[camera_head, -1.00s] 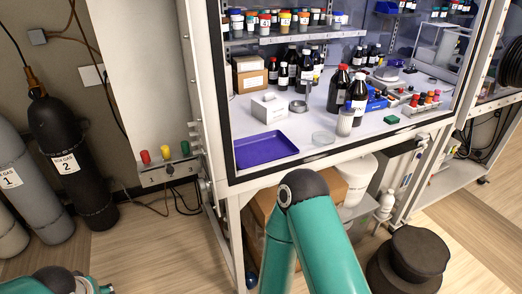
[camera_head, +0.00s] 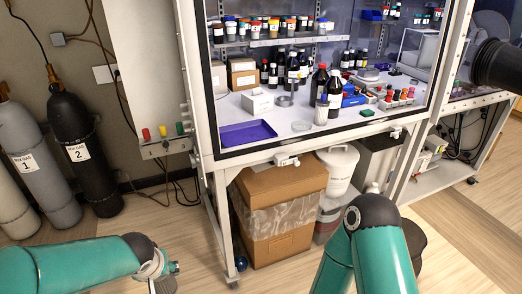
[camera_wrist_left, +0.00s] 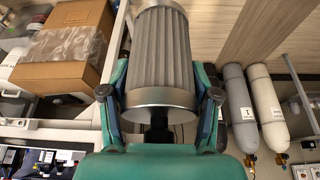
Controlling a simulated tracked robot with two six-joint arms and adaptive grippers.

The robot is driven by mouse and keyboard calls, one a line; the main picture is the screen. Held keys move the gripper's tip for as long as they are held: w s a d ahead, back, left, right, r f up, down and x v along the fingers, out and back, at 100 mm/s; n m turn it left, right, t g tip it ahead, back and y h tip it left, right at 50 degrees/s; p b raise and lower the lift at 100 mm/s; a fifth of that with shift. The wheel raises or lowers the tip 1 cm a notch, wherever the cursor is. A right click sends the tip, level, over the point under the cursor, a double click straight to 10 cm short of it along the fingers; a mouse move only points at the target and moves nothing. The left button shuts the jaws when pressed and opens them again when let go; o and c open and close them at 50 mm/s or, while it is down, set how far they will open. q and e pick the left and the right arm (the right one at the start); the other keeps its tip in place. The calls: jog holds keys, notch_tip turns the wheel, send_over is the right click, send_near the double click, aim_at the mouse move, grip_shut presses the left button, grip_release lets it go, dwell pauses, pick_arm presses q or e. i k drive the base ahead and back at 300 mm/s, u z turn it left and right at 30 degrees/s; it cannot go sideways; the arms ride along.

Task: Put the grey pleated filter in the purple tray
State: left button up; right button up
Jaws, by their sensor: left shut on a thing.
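The grey pleated filter (camera_wrist_left: 160,55), a ribbed cylinder with a smooth metal end, fills the top middle of the left wrist view. My left gripper (camera_wrist_left: 160,98) is shut on it, with a finger on each side. In the head view my left arm reaches in at the bottom left; its jaws and the filter are cut off or out of sight. The purple tray (camera_head: 247,132) lies flat and empty at the front left of the cabinet floor, well above and to the right of that arm's end. My right gripper is not in view.
The cabinet's front rail (camera_head: 300,150) runs before the tray. A white box (camera_head: 257,102), dark bottles (camera_head: 318,85) and a glass dish (camera_head: 301,126) stand beyond or right of the tray. Gas cylinders (camera_head: 83,155) stand left; a cardboard box (camera_head: 280,215) sits below.

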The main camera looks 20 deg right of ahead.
aim_at(246, 136)
jog(key=z, duration=0.25)
jog(key=k, duration=0.6)
jog(key=z, duration=0.7)
jog(key=i, duration=1.1)
jog(key=z, duration=0.1)
